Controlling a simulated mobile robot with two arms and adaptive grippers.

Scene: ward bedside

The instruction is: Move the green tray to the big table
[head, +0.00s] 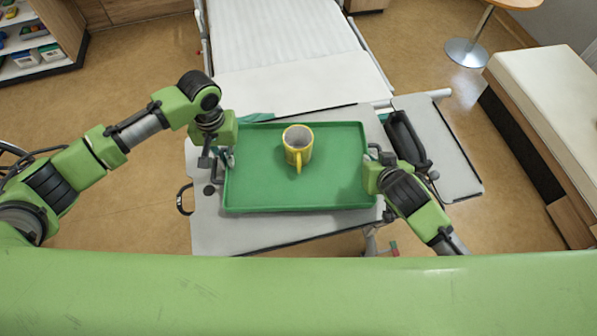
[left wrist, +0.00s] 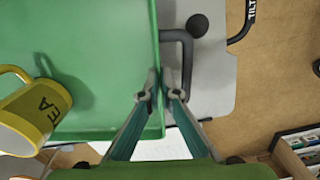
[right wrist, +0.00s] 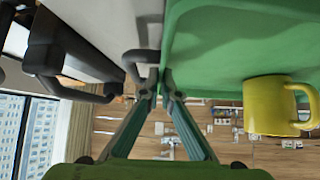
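The green tray (head: 250,196) is over a grey overbed table (head: 215,236) in the middle of the head view. A yellow mug (head: 298,150) marked TEA stands upright on it. My left gripper (head: 222,158) is closed on the tray's left rim, beside a dark loop handle; its fingertips (left wrist: 162,92) pinch the edge in the left wrist view. My right gripper (head: 374,160) is closed on the right rim; its fingertips (right wrist: 162,90) pinch that edge in the right wrist view. I cannot tell whether the tray touches the surface below. I cannot tell which surface is the big table.
A bed (head: 290,60) lies just beyond the overbed table. A grey side panel (head: 440,140) with a black item (head: 404,138) is to the right. A cream-topped bench (head: 555,110), a round table (head: 517,3) and a shelf (head: 40,72) stand around. Floor shows on both sides.

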